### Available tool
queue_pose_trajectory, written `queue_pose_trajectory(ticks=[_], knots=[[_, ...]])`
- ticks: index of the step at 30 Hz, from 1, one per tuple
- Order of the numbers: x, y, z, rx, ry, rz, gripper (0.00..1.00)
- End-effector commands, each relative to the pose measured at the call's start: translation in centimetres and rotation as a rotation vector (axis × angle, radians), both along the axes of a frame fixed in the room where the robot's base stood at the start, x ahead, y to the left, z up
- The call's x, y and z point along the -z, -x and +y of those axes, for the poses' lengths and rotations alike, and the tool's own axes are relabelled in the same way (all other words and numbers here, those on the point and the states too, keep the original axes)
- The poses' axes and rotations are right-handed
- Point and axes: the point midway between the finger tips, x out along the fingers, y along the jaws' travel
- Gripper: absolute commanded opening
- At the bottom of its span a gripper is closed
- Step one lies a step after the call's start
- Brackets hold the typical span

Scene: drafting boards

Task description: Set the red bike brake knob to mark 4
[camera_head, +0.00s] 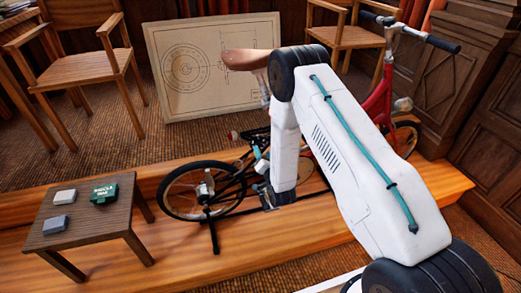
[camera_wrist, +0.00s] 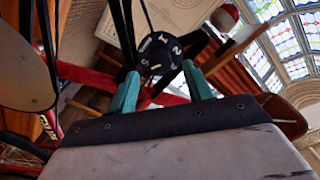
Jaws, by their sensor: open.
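In the wrist view a round black knob (camera_wrist: 158,52) with small pale marks on its face lies just beyond and between the fingertips. I cannot read which mark it is set to. Red bike tubes (camera_wrist: 85,74) run behind it. My gripper (camera_wrist: 158,80) has two teal fingers, spread apart on either side below the knob, with nothing held between them. I cannot tell whether either finger touches the knob. In the head view the red bike (camera_head: 378,106) stands at the right, partly hidden by my white arm. The knob cannot be made out there.
A drawing board (camera_head: 215,66) and wooden chairs (camera_head: 84,55) stand behind.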

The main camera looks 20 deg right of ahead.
Motion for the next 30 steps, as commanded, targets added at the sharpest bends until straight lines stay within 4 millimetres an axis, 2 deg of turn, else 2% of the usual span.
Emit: queue_pose_trajectory(ticks=[3, 6, 16, 17, 21, 22, 30], knots=[[0.0, -1.7, 0.1, -0.001, 0.0, -0.002, 0.5], [0.0, -2.6, 0.1, -0.001, 0.001, 0.0, 0.5], [0.0, -3.2, 0.3, -0.003, 0.001, 0.002, 0.5], [0.0, -3.2, 0.3, -0.003, 0.001, 0.002, 0.48], [0.0, -3.2, 0.3, -0.003, 0.001, 0.002, 0.09], [0.0, -3.2, 0.3, -0.003, 0.001, 0.002, 0.06], [0.0, -3.1, 0.3, -0.003, 0.019, 0.002, 0.06]])
